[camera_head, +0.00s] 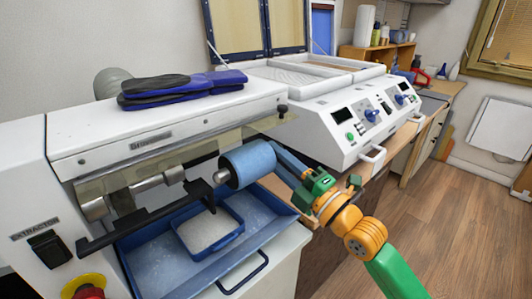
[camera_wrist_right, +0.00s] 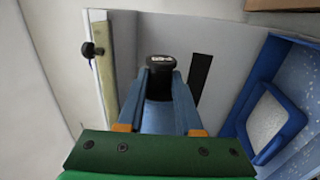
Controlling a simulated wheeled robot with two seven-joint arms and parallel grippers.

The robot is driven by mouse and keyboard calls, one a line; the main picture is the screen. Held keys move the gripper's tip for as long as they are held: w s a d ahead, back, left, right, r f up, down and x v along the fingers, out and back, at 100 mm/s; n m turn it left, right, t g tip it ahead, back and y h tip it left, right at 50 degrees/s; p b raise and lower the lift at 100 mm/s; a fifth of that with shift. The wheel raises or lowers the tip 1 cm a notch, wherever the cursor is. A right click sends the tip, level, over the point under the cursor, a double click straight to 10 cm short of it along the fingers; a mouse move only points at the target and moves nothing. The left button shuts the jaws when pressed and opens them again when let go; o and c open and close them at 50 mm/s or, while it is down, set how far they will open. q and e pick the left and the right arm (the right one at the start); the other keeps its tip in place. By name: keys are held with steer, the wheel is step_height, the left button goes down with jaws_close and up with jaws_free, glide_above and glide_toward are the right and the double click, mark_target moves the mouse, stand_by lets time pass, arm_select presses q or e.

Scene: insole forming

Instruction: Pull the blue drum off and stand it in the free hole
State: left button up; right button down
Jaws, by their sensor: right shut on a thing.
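The blue drum (camera_head: 247,165) is at the right end of the white machine, above the blue tray. A short metal stub shows at its left end, and in the head view a gap shows between the stub and the machine's grey roller shaft (camera_head: 145,184). My right gripper (camera_head: 276,153) reaches in from the right and is shut on the drum. In the right wrist view the drum (camera_wrist_right: 158,118) lies between the two fingers, with a black round part beyond it. I cannot make out a free hole. My left gripper is out of view.
A black bracket (camera_head: 150,222) runs in front of the shaft. A blue tray (camera_head: 275,215) below holds a smaller blue-rimmed tray (camera_head: 238,212) of pale grains. Dark insoles (camera_head: 160,84) lie on the machine. A white forming press (camera_head: 335,140) stands behind my right gripper.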

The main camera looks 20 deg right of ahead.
steer(key=s+d+b, duration=0.2)
steer(key=s+b, duration=0.1)
steer(key=s, duration=0.4)
steer(key=shift+s+d, duration=0.3)
steer(key=shift+d, duration=0.05)
